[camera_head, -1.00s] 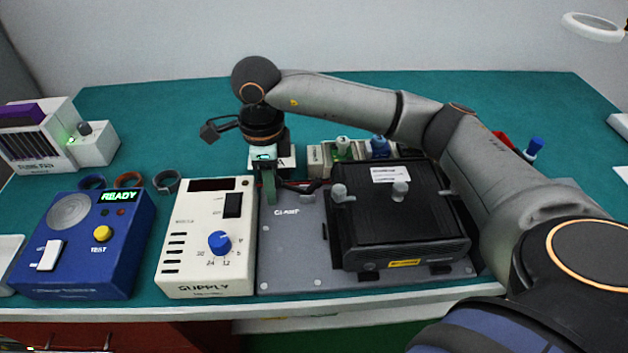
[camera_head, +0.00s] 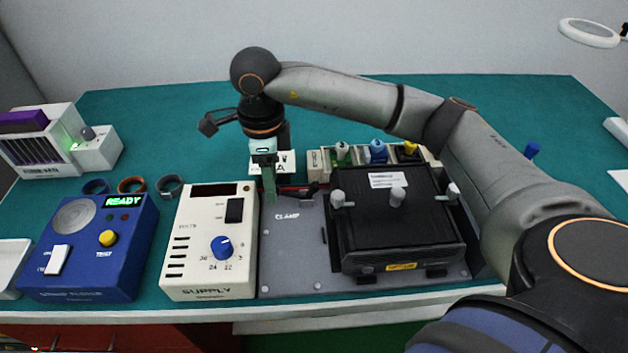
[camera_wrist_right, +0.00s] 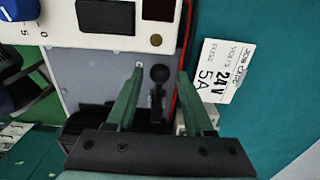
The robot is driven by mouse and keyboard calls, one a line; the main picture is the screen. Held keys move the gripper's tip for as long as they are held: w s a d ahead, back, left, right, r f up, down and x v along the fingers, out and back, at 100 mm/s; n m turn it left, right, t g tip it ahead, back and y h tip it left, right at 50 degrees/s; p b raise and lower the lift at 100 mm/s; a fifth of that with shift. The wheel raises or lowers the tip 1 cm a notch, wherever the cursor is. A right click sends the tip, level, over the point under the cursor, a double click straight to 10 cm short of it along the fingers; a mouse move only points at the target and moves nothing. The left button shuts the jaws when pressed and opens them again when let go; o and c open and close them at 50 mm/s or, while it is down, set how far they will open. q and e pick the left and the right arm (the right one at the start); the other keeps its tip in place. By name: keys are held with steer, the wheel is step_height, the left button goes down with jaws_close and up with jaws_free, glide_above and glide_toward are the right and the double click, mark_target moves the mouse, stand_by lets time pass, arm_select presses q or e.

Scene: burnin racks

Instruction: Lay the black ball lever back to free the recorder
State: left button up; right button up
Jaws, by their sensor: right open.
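The black recorder (camera_head: 400,235) sits on the grey clamp plate (camera_head: 290,265), with several grey knobs along its back top edge. My right gripper (camera_head: 270,190) points down at the plate's back left corner, beside the supply box. In the right wrist view its two green fingers (camera_wrist_right: 158,82) are open. The black ball lever (camera_wrist_right: 159,74) shows between them, its ball near the fingertips, with a gap on each side. I cannot tell whether the fingers reach down to ball height. My left gripper is out of view.
The cream supply box (camera_head: 210,270) stands close left of the gripper. A blue tester (camera_head: 85,260) reading READY is further left. Behind the plate are a connector block (camera_head: 317,165) with coloured plugs and a white 24 V 5A card (camera_wrist_right: 222,72). A red cable (camera_wrist_right: 186,50) runs beside the lever.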

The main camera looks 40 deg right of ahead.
steer(key=shift+r+p, duration=1.75)
steer(key=shift+r, duration=1.35)
